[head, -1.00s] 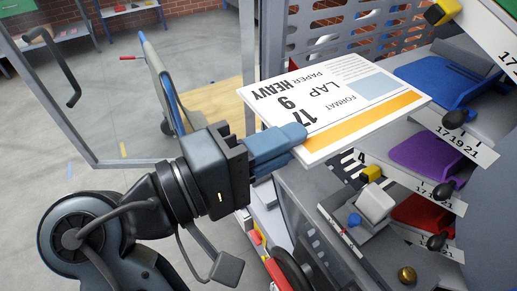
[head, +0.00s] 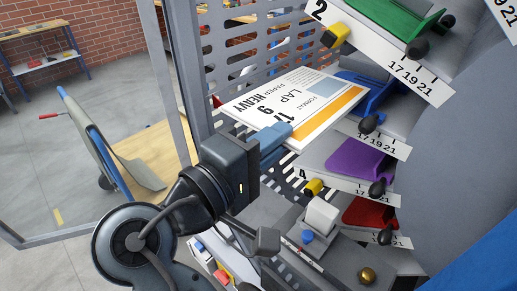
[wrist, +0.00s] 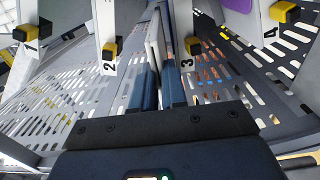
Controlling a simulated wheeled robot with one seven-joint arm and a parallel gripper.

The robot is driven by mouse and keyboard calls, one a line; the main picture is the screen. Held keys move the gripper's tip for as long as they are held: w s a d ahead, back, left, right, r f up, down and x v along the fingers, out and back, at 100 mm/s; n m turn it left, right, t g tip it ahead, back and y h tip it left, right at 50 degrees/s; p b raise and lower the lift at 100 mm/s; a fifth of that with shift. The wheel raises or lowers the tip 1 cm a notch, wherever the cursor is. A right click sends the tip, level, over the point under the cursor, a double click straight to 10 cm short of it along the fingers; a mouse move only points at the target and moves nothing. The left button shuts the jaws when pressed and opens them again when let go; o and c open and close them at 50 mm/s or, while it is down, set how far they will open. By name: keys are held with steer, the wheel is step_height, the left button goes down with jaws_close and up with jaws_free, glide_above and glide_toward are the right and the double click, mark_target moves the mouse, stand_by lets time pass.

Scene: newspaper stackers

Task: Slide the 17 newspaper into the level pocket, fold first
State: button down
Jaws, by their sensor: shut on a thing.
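The newspaper (head: 318,92) is a flat white slab marked 17, 9, LAP and PAPER HEAVY, with an orange band along its near right edge. My gripper (head: 281,137) has its blue fingers shut on the newspaper's near left corner. The newspaper's far right end overlaps the blue pocket (head: 384,92) in the head view. I cannot tell whether it is inside. Green (head: 405,20), purple (head: 356,160) and red (head: 368,213) pockets stand above and below. Which pocket is level is unclear. In the wrist view the fingers (wrist: 160,85) point between labels 2 (wrist: 108,58) and 3 (wrist: 187,60).
Yellow-tipped stops (head: 335,36) and black knobs (head: 369,124) stick out near the pockets. Scale strips (head: 420,82) read 17 19 21. A perforated metal panel (head: 235,70) stands behind the newspaper. A trolley (head: 110,150) stands on open floor at the left.

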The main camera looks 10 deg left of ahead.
mark_target(321, 104)
steer(key=x, duration=1.2)
steer(key=shift+w+d, duration=0.1)
steer(key=shift+w, duration=0.05)
steer(key=shift+f+b, duration=0.3)
steer(key=shift+f, duration=0.4)
stand_by(0.4)
steer(key=shift+s+d+p, duration=0.3)
steer(key=shift+s+d, duration=0.15)
steer(key=shift+d, duration=0.15)
stand_by(1.0)
steer(key=c, duration=1.1)
jaws_free()
steer(key=shift+v, duration=3.5)
